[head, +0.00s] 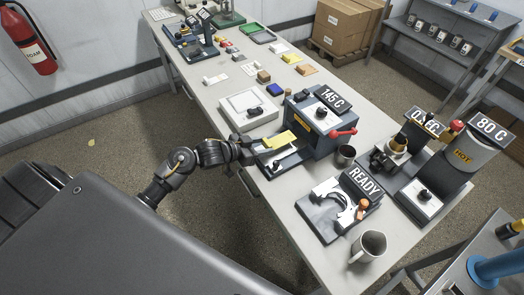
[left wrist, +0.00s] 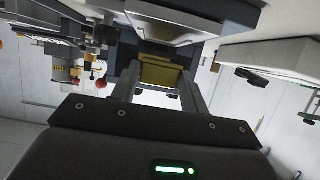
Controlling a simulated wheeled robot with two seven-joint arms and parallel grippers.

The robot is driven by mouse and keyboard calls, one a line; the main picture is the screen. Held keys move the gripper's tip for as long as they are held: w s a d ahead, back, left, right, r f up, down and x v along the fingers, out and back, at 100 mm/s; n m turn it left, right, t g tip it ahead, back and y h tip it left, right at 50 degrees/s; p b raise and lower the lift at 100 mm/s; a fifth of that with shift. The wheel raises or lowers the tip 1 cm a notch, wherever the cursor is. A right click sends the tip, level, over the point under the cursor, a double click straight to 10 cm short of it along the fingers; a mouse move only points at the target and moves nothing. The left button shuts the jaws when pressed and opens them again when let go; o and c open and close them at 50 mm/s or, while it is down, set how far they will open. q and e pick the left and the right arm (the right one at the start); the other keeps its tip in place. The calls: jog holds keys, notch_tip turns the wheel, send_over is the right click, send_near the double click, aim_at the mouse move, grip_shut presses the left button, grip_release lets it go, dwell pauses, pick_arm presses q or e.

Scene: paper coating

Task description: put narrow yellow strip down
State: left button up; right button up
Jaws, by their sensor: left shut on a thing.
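The narrow yellow strip (head: 279,141) is a flat yellow piece in front of the blue machine marked 145 C (head: 322,122). My left gripper (head: 262,149) reaches in from the left and is shut on the strip, close above the machine's front tray (head: 290,158). In the left wrist view the yellow strip (left wrist: 161,74) shows between the two fingers (left wrist: 160,92). I cannot tell whether the strip touches the tray. My right gripper is not in view.
A white square tray (head: 248,108) sits behind my left gripper. The READY fixture (head: 335,208), a metal cup (head: 345,155), a mug (head: 369,246) and the HOT pot (head: 470,150) stand to the right. Small blocks and cards lie farther back on the table (head: 215,92).

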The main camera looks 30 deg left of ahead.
pick_arm(q)
notch_tip(320, 180, down, 2)
jog(key=shift+w+f+p, duration=0.15)
jog(key=shift+p, duration=0.4)
jog(key=shift+f, duration=0.5)
jog(key=shift+f, duration=0.1)
jog(key=o, duration=1)
jog(key=shift+c, duration=0.2)
